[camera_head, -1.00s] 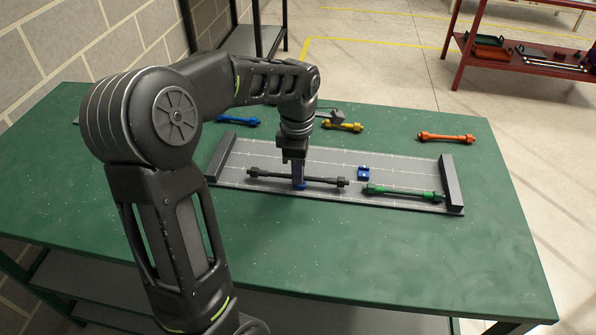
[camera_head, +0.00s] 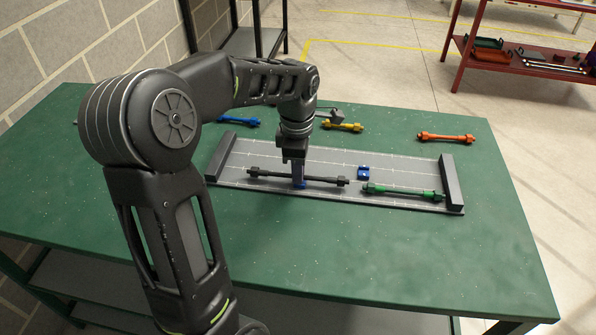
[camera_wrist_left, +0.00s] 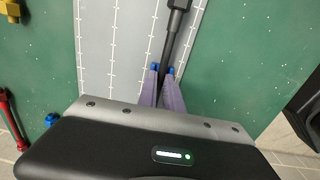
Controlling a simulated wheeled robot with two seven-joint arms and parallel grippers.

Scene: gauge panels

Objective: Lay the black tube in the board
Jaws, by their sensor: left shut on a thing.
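The black tube (camera_head: 325,180) lies lengthwise over the front left part of the grey board (camera_head: 335,157). My left gripper (camera_head: 299,184) points down and is shut on the black tube near its middle. In the left wrist view the tube (camera_wrist_left: 174,38) runs between the two fingers (camera_wrist_left: 163,84). A green tube (camera_head: 403,192) lies on the board to the right of the black tube. My right gripper is not in view.
A blue holder (camera_head: 363,173) on the board is empty. A blue tube (camera_head: 238,120), a yellow tube (camera_head: 343,126) and an orange tube (camera_head: 446,137) lie on the green table (camera_head: 400,260) behind the board. Raised grey blocks end the board. The table's front is clear.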

